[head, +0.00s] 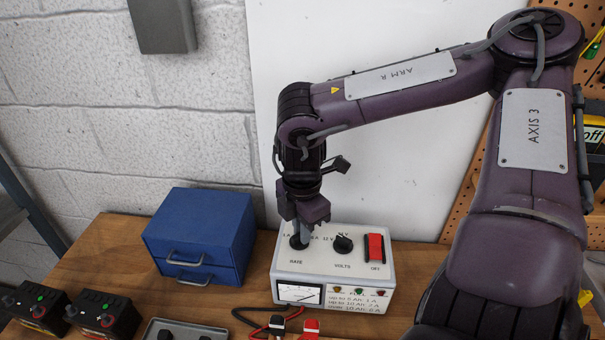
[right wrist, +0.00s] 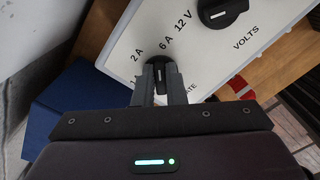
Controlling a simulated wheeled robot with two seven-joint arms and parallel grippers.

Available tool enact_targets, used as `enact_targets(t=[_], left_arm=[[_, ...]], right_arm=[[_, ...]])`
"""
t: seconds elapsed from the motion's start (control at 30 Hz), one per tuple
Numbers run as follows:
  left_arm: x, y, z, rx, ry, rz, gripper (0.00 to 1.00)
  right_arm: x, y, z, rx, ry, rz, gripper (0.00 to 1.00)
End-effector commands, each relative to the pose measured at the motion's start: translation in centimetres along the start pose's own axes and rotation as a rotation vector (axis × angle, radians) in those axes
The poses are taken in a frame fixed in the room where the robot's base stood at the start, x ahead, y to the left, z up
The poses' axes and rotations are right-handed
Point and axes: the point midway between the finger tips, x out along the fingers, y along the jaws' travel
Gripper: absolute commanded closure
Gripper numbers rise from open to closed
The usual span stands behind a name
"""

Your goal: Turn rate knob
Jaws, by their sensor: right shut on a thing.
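The white charger box (head: 330,268) stands on the wooden bench. Its black rate knob (head: 297,242) is at the left of the top panel, above the RATE label. My right gripper (head: 301,232) points down from above and is shut on the rate knob. In the right wrist view the two fingers (right wrist: 161,82) sit on either side of the rate knob (right wrist: 158,70). The knob's white mark runs roughly up that picture, towards the space between 2 A and 6 A; its exact setting is hard to tell. My left gripper is not in view.
The black volts knob (head: 343,244) and a red switch (head: 375,247) marked OFF sit right of the rate knob. A blue drawer box (head: 200,235) stands left. Black batteries (head: 105,318), a grey tray (head: 152,328) and red and black clamps (head: 311,327) lie in front.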

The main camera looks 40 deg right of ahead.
Motion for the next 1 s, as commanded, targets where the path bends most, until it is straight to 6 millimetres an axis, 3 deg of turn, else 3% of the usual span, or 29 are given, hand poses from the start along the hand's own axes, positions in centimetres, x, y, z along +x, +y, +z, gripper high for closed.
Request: enact_targets(t=[0.1,0.4,1.0], left_arm=[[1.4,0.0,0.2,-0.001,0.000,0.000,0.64],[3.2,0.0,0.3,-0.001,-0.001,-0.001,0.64],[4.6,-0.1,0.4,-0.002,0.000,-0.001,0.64]], right_arm=[[0.3,0.2,0.0,-0.109,-0.002,0.005,1.00],[0.2,0.3,-0.1,-0.393,-0.002,0.002,1.00],[0.0,0.5,-0.2,-0.776,0.000,0.001,1.00]])
